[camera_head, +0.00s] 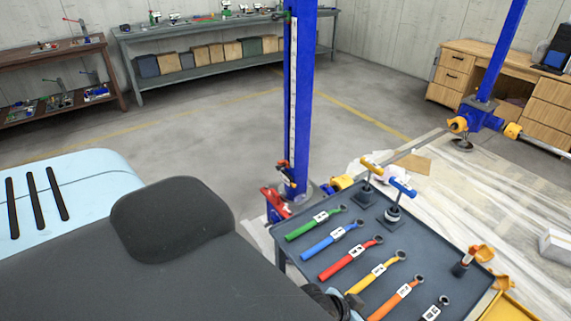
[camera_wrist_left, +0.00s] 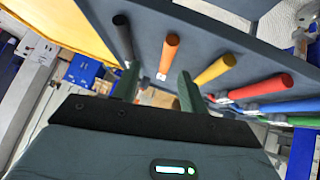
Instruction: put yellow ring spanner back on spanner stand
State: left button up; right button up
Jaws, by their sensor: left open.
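The yellow ring spanner (camera_head: 378,270) lies in a row of coloured spanners on a dark grey top, with a white label on its shaft and its ring towards the upper right. In the left wrist view its handle (camera_wrist_left: 214,69) is just right of the right finger. My left gripper (camera_wrist_left: 155,88) is open, and the orange spanner's handle (camera_wrist_left: 170,45) shows above the gap between its fingers. In the head view, part of my left gripper (camera_head: 354,301) shows by the yellow handle's end; contact cannot be told. A separate spanner stand cannot be made out. My right gripper is not in view.
Green (camera_head: 315,223), blue (camera_head: 331,240), red (camera_head: 350,259), orange (camera_head: 397,298) and black spanners lie close together. Two small upright pieces with yellow (camera_head: 372,167) and blue (camera_head: 403,187) bars stand behind them. A blue post (camera_head: 299,100) rises beyond the top.

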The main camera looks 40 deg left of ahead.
pick_arm(q)
jog(key=s+a+f+t+y, duration=0.1)
jog(key=s+a+f, duration=0.2)
jog(key=s, duration=0.5)
jog(key=s+a+f+y, duration=0.1)
jog(key=s+a+f, duration=0.3)
jog(key=s, duration=0.5)
jog(key=shift+a+f+t+y, duration=0.15)
jog(key=shift+a+t+y, duration=0.2)
jog(key=shift+a, duration=0.45)
jog(key=shift+c, duration=0.7)
